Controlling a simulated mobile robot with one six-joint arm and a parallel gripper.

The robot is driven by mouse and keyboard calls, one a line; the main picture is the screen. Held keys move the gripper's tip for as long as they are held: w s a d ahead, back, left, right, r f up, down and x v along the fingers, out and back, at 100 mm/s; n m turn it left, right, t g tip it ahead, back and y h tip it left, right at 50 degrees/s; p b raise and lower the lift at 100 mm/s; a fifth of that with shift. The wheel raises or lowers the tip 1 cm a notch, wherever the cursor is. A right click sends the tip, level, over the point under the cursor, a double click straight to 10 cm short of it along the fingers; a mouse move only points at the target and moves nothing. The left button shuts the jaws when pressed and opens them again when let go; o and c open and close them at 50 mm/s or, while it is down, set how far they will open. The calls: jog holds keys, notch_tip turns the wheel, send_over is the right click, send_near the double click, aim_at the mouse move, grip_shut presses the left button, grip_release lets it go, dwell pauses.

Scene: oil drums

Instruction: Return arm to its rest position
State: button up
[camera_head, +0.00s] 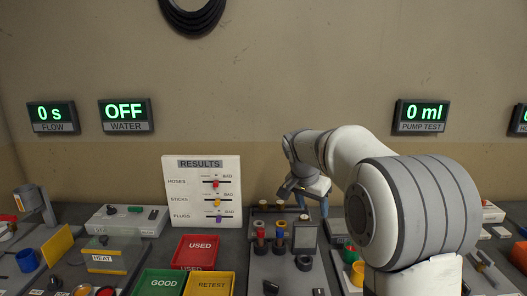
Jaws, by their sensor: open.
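My arm, white with grey bands, rises at the right in the head view and reaches toward the middle of the bench. My gripper (308,194) hangs at its end, above the back of a grey rack (283,266) that holds several small coloured parts. The gripper is small in the picture and partly covered by my own wrist. It is open, and I see nothing held in it. A blue part shows just below it at the right, but I cannot tell whether they touch.
A white RESULTS board (202,192) stands left of the gripper. Red USED (197,250), green GOOD (158,283) and yellow RETEST (210,284) trays lie in front of it. Devices crowd the bench on both sides. The wall above is open, with lit displays (421,115) and a black coil (194,15).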

jog(key=s+f+n+y, duration=0.1)
jog(key=s+f+n, duration=0.1)
jog(key=s, duration=0.9)
jog(key=s+d+f+n+y, duration=0.1)
jog(key=s+f+n, duration=0.2)
jog(key=s, duration=0.7)
jog(key=s+f+n, duration=0.2)
jog(key=s+n, duration=0.1)
jog(key=s, duration=0.8)
jog(key=shift+s+d+f+y+b, duration=0.2)
jog(key=shift+s+d+y+b, duration=0.1)
jog(key=shift+s+d+y, duration=0.1)
jog(key=shift+w, duration=0.1)
